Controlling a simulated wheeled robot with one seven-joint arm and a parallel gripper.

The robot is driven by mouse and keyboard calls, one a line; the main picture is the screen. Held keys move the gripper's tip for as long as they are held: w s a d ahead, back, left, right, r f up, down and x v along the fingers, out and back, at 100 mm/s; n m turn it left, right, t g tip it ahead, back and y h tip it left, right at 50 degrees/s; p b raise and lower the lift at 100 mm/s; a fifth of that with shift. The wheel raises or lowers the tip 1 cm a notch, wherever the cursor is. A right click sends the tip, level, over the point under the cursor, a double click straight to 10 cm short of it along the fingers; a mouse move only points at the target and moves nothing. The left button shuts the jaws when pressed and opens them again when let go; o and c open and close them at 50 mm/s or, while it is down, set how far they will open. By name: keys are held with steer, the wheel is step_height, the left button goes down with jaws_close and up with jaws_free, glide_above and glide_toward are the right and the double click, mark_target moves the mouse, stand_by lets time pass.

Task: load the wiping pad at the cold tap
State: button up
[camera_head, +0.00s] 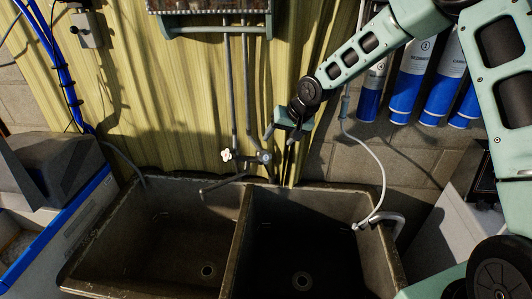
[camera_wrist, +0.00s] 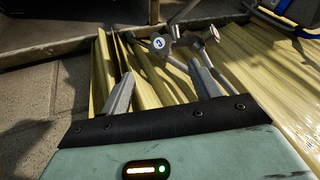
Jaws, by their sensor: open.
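The cold tap, with a blue-marked round handle (camera_wrist: 158,43), is just beyond my fingertips in the wrist view. In the head view the tap (camera_head: 264,157) is on the wall above the divider between the basins. The other tap, with a red-and-white handle (camera_wrist: 211,33), is to its right in the wrist view and to its left in the head view (camera_head: 226,155). My gripper (camera_wrist: 162,70) is open, its two grey fingers apart with nothing between them. In the head view my gripper (camera_head: 279,145) is just above and right of the cold tap. I cannot make out a wiping pad.
A double sink (camera_head: 247,235) stands below the taps, with a spout (camera_head: 222,183) over its left basin. A pale hose (camera_head: 376,170) hangs at the right basin. Blue-and-white cylinders (camera_head: 412,85) are on the right wall. A blue-edged container (camera_head: 45,235) is at left.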

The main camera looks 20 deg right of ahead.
mark_target(266, 155)
steer(key=p+x, duration=0.3)
steer(key=x, duration=0.8)
steer(key=shift+a+f, duration=0.1)
steer(key=shift+f, duration=0.05)
steer(key=c, duration=1)
steer(key=shift+f, duration=0.1)
